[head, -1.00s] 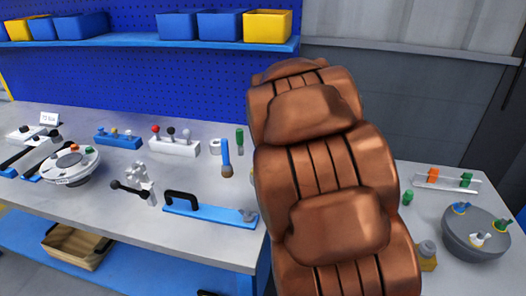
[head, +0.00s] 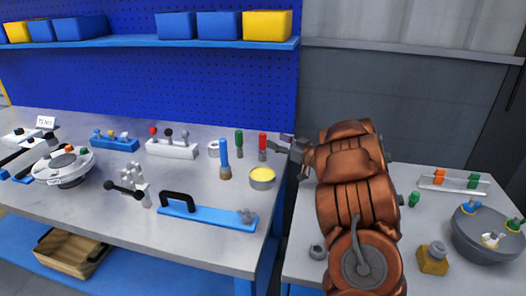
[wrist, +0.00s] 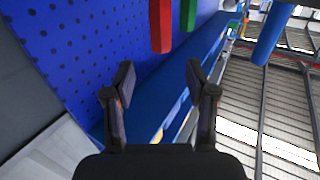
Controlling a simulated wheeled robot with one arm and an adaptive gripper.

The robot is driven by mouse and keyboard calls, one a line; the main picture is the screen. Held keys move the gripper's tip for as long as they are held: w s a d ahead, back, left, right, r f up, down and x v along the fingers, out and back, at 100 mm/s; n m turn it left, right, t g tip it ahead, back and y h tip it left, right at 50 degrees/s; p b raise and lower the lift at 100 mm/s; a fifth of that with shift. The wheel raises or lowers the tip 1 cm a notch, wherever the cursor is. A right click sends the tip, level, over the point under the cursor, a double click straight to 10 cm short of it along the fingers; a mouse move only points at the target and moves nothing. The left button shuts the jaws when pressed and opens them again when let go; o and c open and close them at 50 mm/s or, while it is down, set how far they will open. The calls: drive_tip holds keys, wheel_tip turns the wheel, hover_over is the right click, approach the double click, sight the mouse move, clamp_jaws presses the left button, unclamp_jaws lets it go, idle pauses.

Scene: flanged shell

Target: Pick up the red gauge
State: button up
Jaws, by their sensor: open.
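The red gauge (head: 262,141) stands upright at the back right of the left workbench, beside a green-handled piece (head: 239,142). In the wrist view the red gauge (wrist: 160,26) shows beyond the fingertips, near the top middle, with the green piece (wrist: 188,14) to its right. My gripper (head: 277,144) is just right of the red gauge in the head view. In the wrist view my gripper (wrist: 161,84) is open, with nothing between its fingers. The small head view does not show whether a finger touches the gauge.
A white block with knobs (head: 172,149) and a blue bar with a black handle (head: 212,214) lie left. A blue pegboard (head: 150,80) rises behind.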

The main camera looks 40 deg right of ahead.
sight(263, 134)
drive_tip(key=shift+w+a+r, duration=0.1)
drive_tip(key=shift+w+a, duration=0.1)
drive_tip(key=shift+w, duration=0.35)
drive_tip(key=shift+w+a, duration=0.15)
drive_tip(key=shift+w, duration=0.35)
drive_tip(key=shift+w+a+p, duration=0.15)
drive_tip(key=shift+w, duration=0.75)
drive_tip(key=shift+w+a+p, duration=0.1)
drive_tip(key=shift+w+a, duration=0.1)
drive_tip(key=shift+w, duration=0.75)
drive_tip(key=shift+w+a+p, duration=0.15)
drive_tip(key=shift+w, duration=0.75)
clamp_jaws()
